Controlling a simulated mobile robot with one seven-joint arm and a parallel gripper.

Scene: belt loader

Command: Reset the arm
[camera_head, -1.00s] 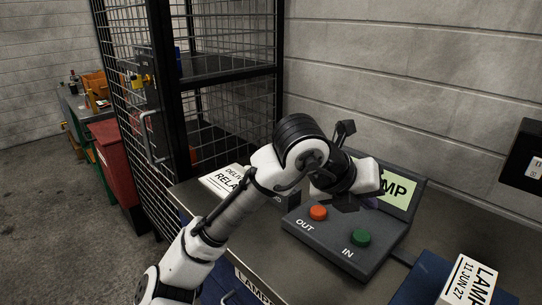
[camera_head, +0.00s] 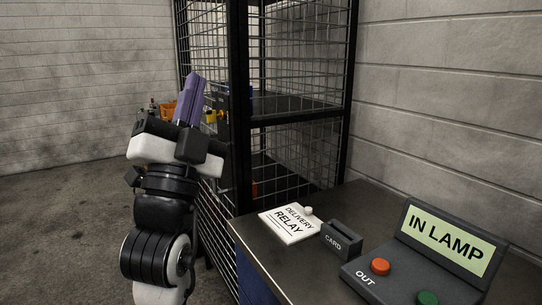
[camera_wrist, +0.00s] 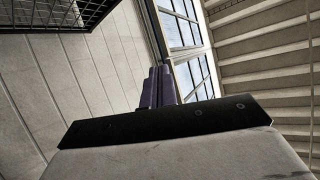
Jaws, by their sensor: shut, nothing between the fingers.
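My gripper (camera_head: 192,98) stands raised at the left of the head view, its purple fingers pointing up and pressed together with nothing between them. My arm is folded upright below it, clear of the bench. In the wrist view the shut fingers (camera_wrist: 158,86) point up toward a window and the ceiling, with no object at them.
A dark bench (camera_head: 270,250) at the right holds a control box with an IN LAMP sign (camera_head: 446,240), an orange button (camera_head: 380,266) and a green button (camera_head: 427,298). A card holder (camera_head: 340,240) and a DELIVERY RELAY sign (camera_head: 291,222) lie beside it. A mesh cage (camera_head: 240,130) stands behind.

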